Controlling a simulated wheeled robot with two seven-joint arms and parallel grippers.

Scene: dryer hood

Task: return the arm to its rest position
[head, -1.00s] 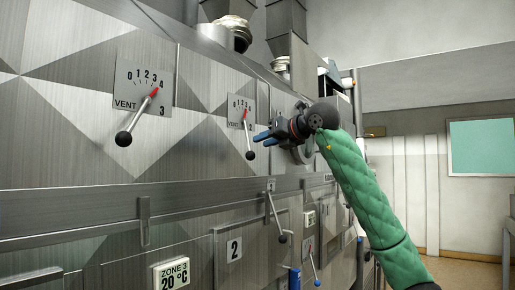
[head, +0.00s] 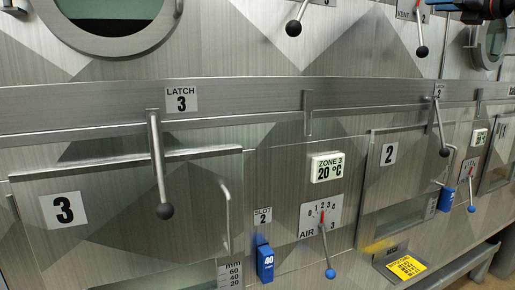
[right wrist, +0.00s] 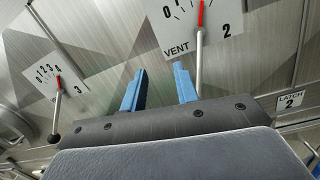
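My right gripper (right wrist: 161,72) shows in the right wrist view with its two blue fingers apart and nothing between them. It faces the dryer hood's steel panel. The vent 2 lever (right wrist: 199,55) with its red tip stands just right of the fingers, outside the gap. The vent 3 lever (right wrist: 57,105) is farther left, apart from the gripper. In the head view only a dark part of my right arm's end shows at the top right corner, near the vent 2 lever (head: 420,35). My left gripper is in neither view.
The hood front carries a latch 3 lever (head: 157,160), an air 3 lever (head: 326,250), a blue slot 2 block (head: 265,263) and a zone 3 display (head: 328,167). A yellow card (head: 406,267) lies on a ledge at lower right. Space before the lower panels looks clear.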

